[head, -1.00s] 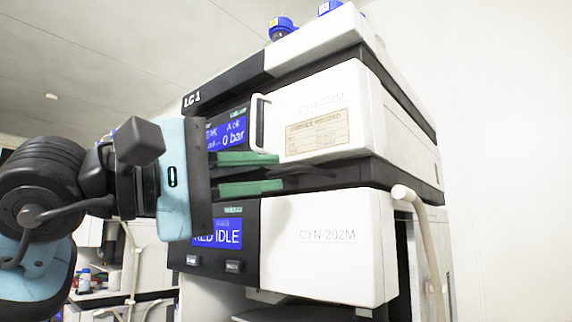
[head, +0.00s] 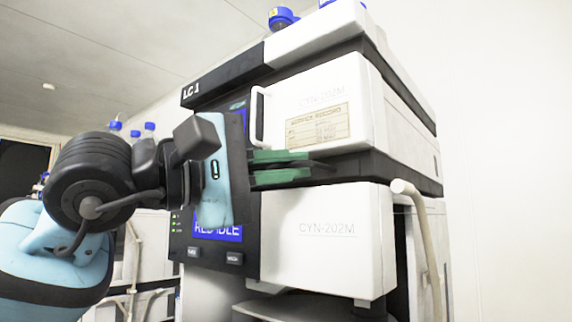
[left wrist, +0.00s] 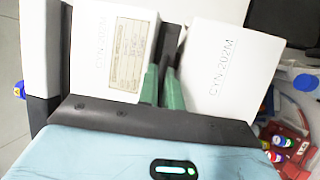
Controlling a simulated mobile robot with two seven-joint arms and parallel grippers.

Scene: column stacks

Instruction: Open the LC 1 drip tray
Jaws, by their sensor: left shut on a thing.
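The LC 1 stack (head: 190,92) is a white and black column of modules. The dark drip tray lip (head: 323,165) shows in the gap between the upper white module and the lower white module. My left gripper (head: 308,164) reaches in from the left, and its two green fingers are shut on the lip. In the left wrist view the green fingers (left wrist: 162,74) point into the dark gap between the two white fronts. Most of the tray is hidden in the gap, and I cannot tell how far out it sits. My right gripper is not in view.
A white handle (head: 258,118) stands out from the upper module, just above the fingers. A beige hose (head: 428,235) hangs at the right of the lower module. Blue-capped bottles (head: 280,18) stand on top. Benches and bottles are behind on the left.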

